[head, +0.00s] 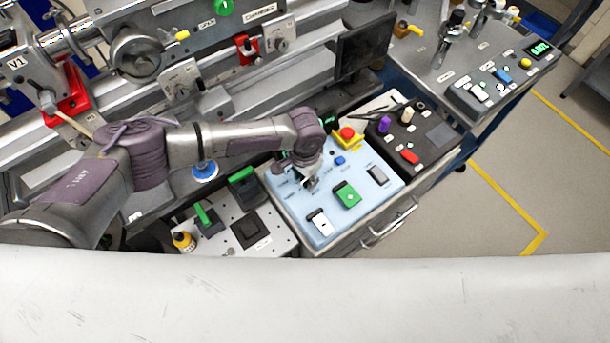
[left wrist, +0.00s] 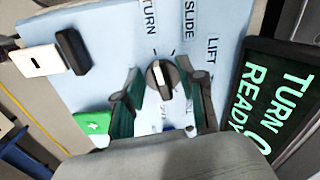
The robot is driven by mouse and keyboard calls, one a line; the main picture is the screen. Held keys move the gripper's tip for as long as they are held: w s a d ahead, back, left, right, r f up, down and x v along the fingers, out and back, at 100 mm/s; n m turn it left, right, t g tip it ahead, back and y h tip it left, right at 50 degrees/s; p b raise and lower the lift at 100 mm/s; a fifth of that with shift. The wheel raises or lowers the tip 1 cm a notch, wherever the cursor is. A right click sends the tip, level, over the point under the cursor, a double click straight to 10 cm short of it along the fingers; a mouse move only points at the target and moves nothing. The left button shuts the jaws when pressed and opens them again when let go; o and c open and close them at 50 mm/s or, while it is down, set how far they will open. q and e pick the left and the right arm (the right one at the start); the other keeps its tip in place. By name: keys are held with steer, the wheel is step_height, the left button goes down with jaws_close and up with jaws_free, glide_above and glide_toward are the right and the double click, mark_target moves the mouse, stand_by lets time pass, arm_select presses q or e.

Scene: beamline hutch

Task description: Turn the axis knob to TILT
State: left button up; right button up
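The axis knob (left wrist: 161,76) is a round black dial with a pale pointer bar, on the light-blue panel (head: 290,203). In the left wrist view, labels TURN (left wrist: 149,17), SLIDE (left wrist: 190,18) and LIFT (left wrist: 211,50) stand around it. No readable TILT label shows; other lettering is hidden by the fingers. The bar lies nearly upright in the picture, slightly tilted; I cannot tell which end marks the setting. My left gripper (left wrist: 163,92) is open, one finger either side of the knob, with gaps visible. In the head view my left gripper (head: 309,178) covers the knob. My right gripper is not in view.
The panel also carries a green button (head: 346,195), a white rocker switch (head: 320,222), a grey switch (head: 377,175) and a red emergency button (head: 347,133). A dark screen (left wrist: 275,98) reading "TURN" and "READY" stands close by. A black control box (head: 434,134) is to the right.

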arm_select(q)
steer(key=shift+c, duration=0.3)
steer(key=c, duration=0.5)
jaws_close()
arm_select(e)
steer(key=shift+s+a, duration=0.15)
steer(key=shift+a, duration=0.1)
